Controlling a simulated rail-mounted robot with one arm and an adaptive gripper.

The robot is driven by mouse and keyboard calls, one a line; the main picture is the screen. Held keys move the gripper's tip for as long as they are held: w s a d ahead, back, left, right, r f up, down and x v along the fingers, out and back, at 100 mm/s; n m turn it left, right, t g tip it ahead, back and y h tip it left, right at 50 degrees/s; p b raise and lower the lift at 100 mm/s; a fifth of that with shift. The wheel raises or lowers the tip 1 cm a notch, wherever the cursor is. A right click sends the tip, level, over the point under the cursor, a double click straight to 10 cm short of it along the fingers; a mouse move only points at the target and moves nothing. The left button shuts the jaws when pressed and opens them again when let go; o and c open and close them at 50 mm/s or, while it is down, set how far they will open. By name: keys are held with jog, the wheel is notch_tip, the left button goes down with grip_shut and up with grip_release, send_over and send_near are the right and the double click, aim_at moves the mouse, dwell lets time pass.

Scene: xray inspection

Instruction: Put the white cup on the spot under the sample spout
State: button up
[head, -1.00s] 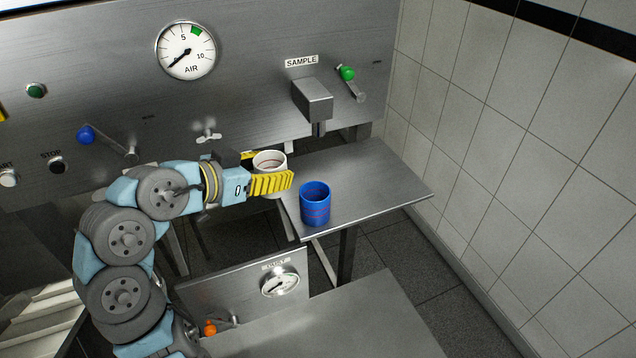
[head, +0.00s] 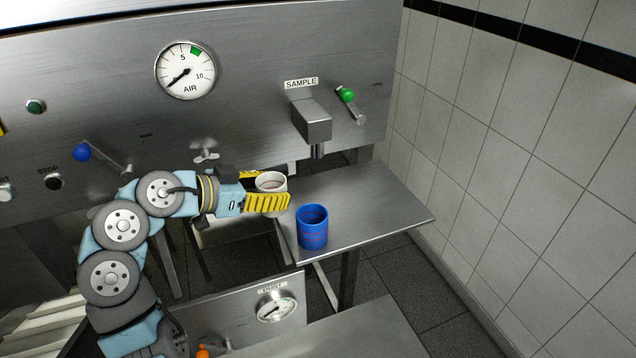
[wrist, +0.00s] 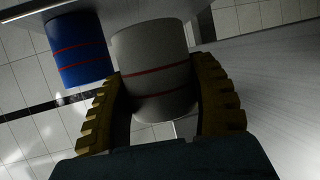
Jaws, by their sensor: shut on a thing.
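The white cup (head: 271,181) is between the yellow fingers of my gripper (head: 266,190), at the left edge of the steel shelf (head: 375,205). In the wrist view the white cup (wrist: 155,70), with red lines, sits between both fingers (wrist: 160,100), which are shut on it. In the head view the near finger hides its lower part, so I cannot tell whether it touches the shelf. The sample spout (head: 313,122) juts from the panel, right of and behind the cup, over the back of the shelf. The spot under it is not clearly visible.
A blue cup (head: 312,227) stands upright on the shelf's front left, close to my gripper; it also shows in the wrist view (wrist: 78,48). A green-knobbed lever (head: 350,100) is right of the spout. The shelf's middle and right are clear. A tiled wall (head: 540,200) bounds the right.

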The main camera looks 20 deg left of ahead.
jog(key=w+d, duration=0.2)
jog(key=w+d+p, duration=0.1)
jog(key=w+d, duration=0.1)
jog(key=w, duration=0.1)
jog(key=w+d, duration=0.2)
jog(key=w, duration=0.1)
jog(key=shift+d+p, duration=0.35)
jog(key=shift+d, duration=0.05)
jog(key=shift+w+f+p, duration=0.15)
jog(key=shift+f+p, duration=0.35)
jog(key=shift+f, duration=1.25)
jog(key=shift+f, duration=0.15)
jog(key=o, duration=1)
